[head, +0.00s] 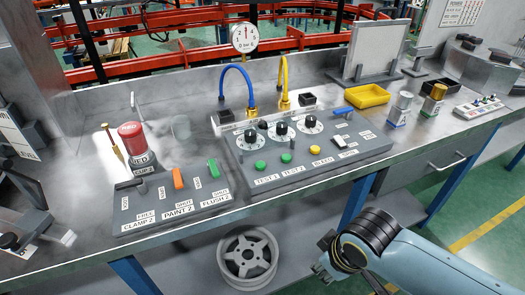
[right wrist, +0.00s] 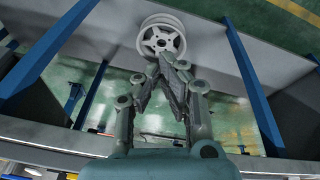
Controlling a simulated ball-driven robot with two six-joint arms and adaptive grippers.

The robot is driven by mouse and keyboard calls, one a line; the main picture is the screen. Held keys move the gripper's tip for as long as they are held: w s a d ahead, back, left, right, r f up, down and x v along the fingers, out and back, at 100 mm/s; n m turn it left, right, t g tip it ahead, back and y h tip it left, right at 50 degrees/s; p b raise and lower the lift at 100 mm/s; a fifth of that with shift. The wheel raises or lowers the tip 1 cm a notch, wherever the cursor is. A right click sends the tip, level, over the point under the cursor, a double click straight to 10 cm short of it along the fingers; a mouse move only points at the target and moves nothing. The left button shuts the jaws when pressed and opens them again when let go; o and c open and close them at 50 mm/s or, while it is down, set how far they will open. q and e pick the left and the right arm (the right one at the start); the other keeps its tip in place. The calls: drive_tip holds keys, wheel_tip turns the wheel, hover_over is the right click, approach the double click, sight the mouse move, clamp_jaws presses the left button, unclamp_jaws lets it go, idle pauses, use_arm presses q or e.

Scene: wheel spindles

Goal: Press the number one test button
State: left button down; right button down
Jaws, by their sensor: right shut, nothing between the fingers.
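The number one test button is a green round button (head: 261,166) above the label TEST 1, on the front left of the grey control panel (head: 352,158). A second green button (head: 286,158) sits just to its right, by the label TEST 2. My right gripper (head: 320,268) is in front of the bench and below its top, to the lower right of the panel and apart from the buttons. In the right wrist view its fingers (right wrist: 172,62) meet at the tips with nothing between them. My left gripper is not seen.
Black dials (head: 281,129), a yellow button (head: 315,149) and hoses stand on or behind the panel. A red-topped post (head: 131,136) and lever panel (head: 170,204) are to its left. A spoked wheel (head: 247,258) is below the bench. A yellow tray (head: 367,96) is right.

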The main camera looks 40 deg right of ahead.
wheel_tip(320, 180, up, 9)
drive_tip(key=w+n+p, duration=0.1)
drive_tip(key=w+p, duration=0.1)
wheel_tip(320, 180, up, 14)
drive_tip(key=n+t+y+p, duration=0.3)
drive_tip(key=n+t+y, duration=0.2)
drive_tip(key=n, duration=0.8)
hover_over(259, 166)
drive_tip(key=shift+f, duration=0.1)
wheel_tip(259, 166, down, 8)
drive_tip(key=b, duration=0.6)
drive_tip(key=shift+f+b, duration=0.3)
drive_tip(key=shift+b, duration=0.2)
